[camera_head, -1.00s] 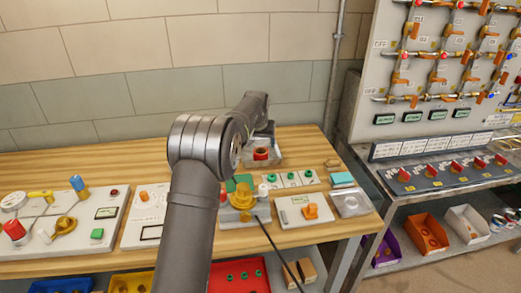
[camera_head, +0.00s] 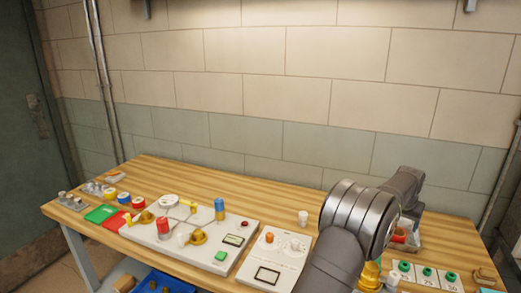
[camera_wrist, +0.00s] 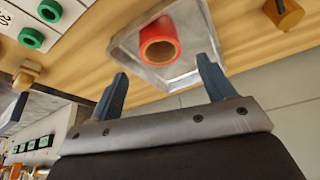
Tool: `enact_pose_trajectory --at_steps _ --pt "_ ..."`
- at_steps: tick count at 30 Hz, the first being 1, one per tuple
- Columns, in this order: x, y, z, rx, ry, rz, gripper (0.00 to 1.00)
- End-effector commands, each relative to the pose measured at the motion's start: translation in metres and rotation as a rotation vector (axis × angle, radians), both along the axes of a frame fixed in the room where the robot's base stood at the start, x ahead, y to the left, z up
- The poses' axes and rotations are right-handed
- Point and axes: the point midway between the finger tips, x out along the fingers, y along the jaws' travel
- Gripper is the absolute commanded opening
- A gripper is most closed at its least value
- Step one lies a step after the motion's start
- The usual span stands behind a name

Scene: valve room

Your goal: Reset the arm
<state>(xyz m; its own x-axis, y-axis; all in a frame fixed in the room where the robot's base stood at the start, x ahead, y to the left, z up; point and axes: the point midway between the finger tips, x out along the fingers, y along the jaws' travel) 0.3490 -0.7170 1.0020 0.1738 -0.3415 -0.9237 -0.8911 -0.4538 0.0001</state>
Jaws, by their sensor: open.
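My gripper (camera_wrist: 163,88) shows in the wrist view with its two dark fingers spread apart and nothing between them. Beyond the fingertips is a red hollow cylinder (camera_wrist: 159,42) in a shallow metal tray (camera_wrist: 187,73). I cannot tell the exact gap between fingers and cylinder. In the head view my arm reaches over the right part of the wooden bench, and its links hide the gripper. A bit of the red cylinder (camera_head: 399,236) shows beside the arm.
A valve panel (camera_head: 180,237) with a blue-topped cylinder (camera_head: 219,209) lies left on the bench (camera_head: 250,190). A white panel (camera_head: 272,262) and a small white cup (camera_head: 303,217) are left of my arm. Green rings (camera_head: 404,266) lie to its right. The bench's back strip is mostly clear.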

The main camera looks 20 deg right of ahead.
Motion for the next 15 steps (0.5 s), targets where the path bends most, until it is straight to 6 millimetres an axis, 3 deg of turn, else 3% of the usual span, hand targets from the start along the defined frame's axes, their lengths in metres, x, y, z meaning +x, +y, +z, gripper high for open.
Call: enact_pose_trajectory --at_steps 9,14,15 --pt "0.011 -0.021 -0.059 0.002 0.001 0.000 0.75" --pt "0.015 -0.029 -0.084 0.002 0.001 0.000 0.75" --pt "0.015 -0.030 -0.079 -0.003 -0.001 0.000 0.75"
